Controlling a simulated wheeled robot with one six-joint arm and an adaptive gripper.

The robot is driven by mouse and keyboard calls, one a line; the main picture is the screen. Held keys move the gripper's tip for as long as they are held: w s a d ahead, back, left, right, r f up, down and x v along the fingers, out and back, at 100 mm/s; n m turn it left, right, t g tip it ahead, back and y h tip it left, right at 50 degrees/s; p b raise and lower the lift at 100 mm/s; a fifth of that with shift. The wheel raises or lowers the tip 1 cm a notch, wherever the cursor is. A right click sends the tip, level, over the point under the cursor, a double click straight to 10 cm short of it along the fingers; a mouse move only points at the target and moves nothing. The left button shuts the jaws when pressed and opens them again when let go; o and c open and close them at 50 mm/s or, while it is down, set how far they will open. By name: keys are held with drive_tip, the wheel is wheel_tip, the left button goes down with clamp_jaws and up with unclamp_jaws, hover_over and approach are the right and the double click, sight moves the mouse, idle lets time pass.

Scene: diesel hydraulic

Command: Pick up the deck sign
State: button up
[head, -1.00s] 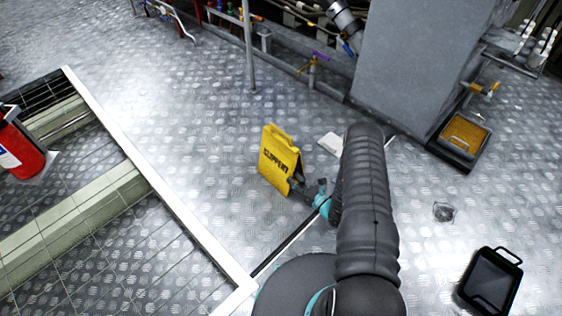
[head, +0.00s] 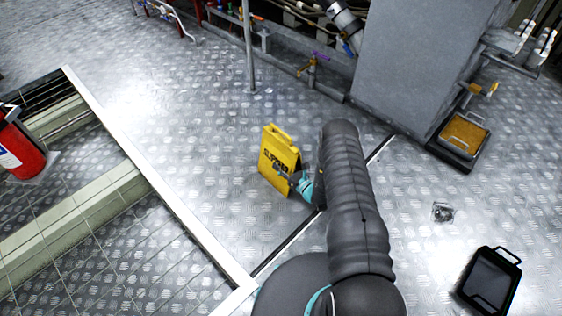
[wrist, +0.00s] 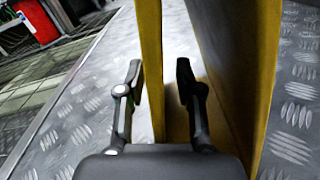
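The deck sign (head: 278,150) is a yellow folding board with dark lettering and a handle slot on top. It stands upright on the metal floor. My gripper (head: 287,177) is at its lower right side in the head view, partly covering the lettering. In the wrist view my gripper (wrist: 160,82) is open, one finger on each side of one yellow panel (wrist: 149,50), with gaps visible. The sign's other panel (wrist: 240,60) is to the right of both fingers. I cannot tell whether either finger touches the sign.
A white-edged floor opening with grating (head: 175,213) lies left, and a red extinguisher (head: 20,150) stands at far left. A grey cabinet (head: 415,60), a yellow-topped tray (head: 463,138) and a black case (head: 490,280) are on the right. Floor around the sign is clear.

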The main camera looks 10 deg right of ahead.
clamp_jaws()
drive_tip(key=shift+r, duration=0.15)
